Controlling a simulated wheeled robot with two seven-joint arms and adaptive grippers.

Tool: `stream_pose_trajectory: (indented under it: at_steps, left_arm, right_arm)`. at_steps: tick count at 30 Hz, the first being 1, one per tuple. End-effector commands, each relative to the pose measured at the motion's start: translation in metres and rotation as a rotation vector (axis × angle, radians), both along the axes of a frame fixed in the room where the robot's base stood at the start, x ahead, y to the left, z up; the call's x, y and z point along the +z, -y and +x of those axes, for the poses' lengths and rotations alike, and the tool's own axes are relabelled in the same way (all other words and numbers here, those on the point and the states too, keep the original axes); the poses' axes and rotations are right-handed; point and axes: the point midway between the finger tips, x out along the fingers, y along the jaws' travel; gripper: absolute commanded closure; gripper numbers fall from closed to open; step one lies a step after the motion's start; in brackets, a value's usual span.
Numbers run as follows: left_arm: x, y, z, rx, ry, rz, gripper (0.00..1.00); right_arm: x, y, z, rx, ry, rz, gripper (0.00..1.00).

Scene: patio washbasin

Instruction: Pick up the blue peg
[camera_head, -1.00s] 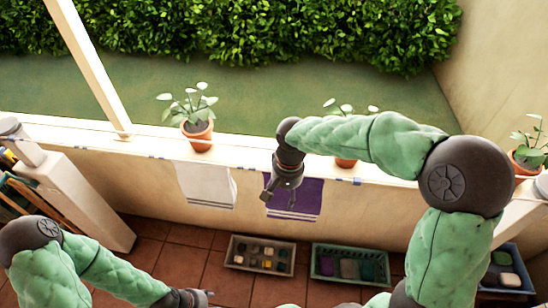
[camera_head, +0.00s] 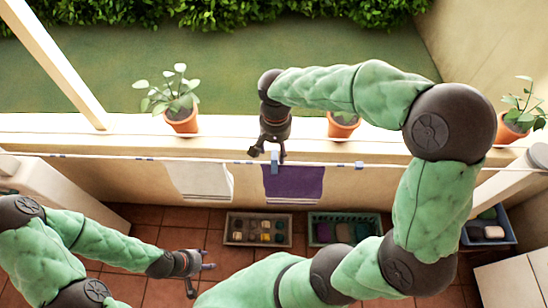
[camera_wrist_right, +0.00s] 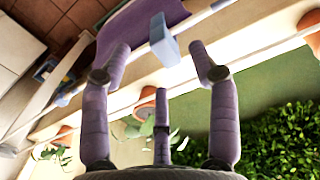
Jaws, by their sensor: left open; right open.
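A light blue peg (camera_wrist_right: 163,40) sits on the line at the edge of a purple towel (camera_wrist_right: 125,25), between and slightly beyond my right gripper's fingertips (camera_wrist_right: 160,58). In the head view the same peg (camera_head: 275,157) shows between the fingers of my right gripper (camera_head: 267,154), above the hanging purple towel (camera_head: 293,184). My right gripper is open, and no contact with the peg is visible. My left gripper (camera_head: 200,279) is open and empty, low at the left over the tiled floor.
A white towel (camera_head: 200,182) hangs left. Potted plants (camera_head: 181,122) stand on the ledge (camera_head: 225,127). Trays of items (camera_head: 258,243) lie on the floor below.

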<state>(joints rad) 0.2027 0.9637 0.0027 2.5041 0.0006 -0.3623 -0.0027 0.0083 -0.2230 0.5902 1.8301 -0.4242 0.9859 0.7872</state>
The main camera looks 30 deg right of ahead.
Motion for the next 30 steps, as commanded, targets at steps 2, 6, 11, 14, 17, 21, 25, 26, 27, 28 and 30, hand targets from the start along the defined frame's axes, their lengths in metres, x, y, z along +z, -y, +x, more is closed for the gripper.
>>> stream_pose_trajectory:
  at_steps: [2, 6, 11, 14, 17, 21, 25, 26, 27, 28, 30]
  left_arm:
    - [0.001, 0.0, 0.001, 0.0, 0.001, 0.0, 0.51]
    - [0.004, 0.0, 0.001, 0.0, 0.001, 0.0, 0.51]
    - [0.012, 0.0, 0.001, 0.0, 0.001, 0.0, 0.51]
    - [0.014, 0.0, 0.001, 0.001, 0.002, 0.0, 0.51]
    - [0.014, 0.0, 0.001, 0.0, 0.001, 0.0, 0.51]
    - [0.014, 0.0, 0.001, 0.001, 0.002, 0.0, 0.51]
    - [0.014, 0.0, 0.001, 0.0, 0.001, 0.0, 0.51]
    - [0.014, 0.0, 0.001, 0.0, 0.001, 0.0, 0.51]
    - [0.014, 0.0, 0.001, 0.0, 0.001, 0.0, 0.51]
    - [0.014, 0.0, 0.001, 0.0, 0.001, 0.0, 0.51]
    - [0.014, 0.0, 0.001, 0.0, 0.001, 0.0, 0.51]
  right_arm:
    - [-0.005, 0.0, 0.0, 0.0, -0.001, 0.001, 0.39]
    - [-0.013, 0.002, 0.0, 0.001, -0.003, -0.001, 0.39]
    - [-0.035, 0.007, 0.002, -0.001, -0.004, 0.0, 0.39]
    - [-0.048, 0.007, 0.003, 0.001, -0.001, 0.0, 0.39]
    - [-0.056, 0.007, 0.003, 0.002, -0.001, 0.001, 0.39]
    - [-0.059, 0.007, 0.003, 0.001, 0.001, 0.0, 0.39]
    - [-0.059, 0.007, 0.003, 0.001, 0.001, 0.0, 0.39]
    - [-0.059, 0.007, 0.003, 0.001, 0.001, 0.0, 0.45]
    - [-0.059, 0.007, 0.003, 0.001, 0.001, 0.0, 0.56]
    - [-0.059, 0.007, 0.003, 0.001, 0.001, 0.0, 0.65]
    - [-0.059, 0.007, 0.003, 0.001, 0.001, 0.0, 0.84]
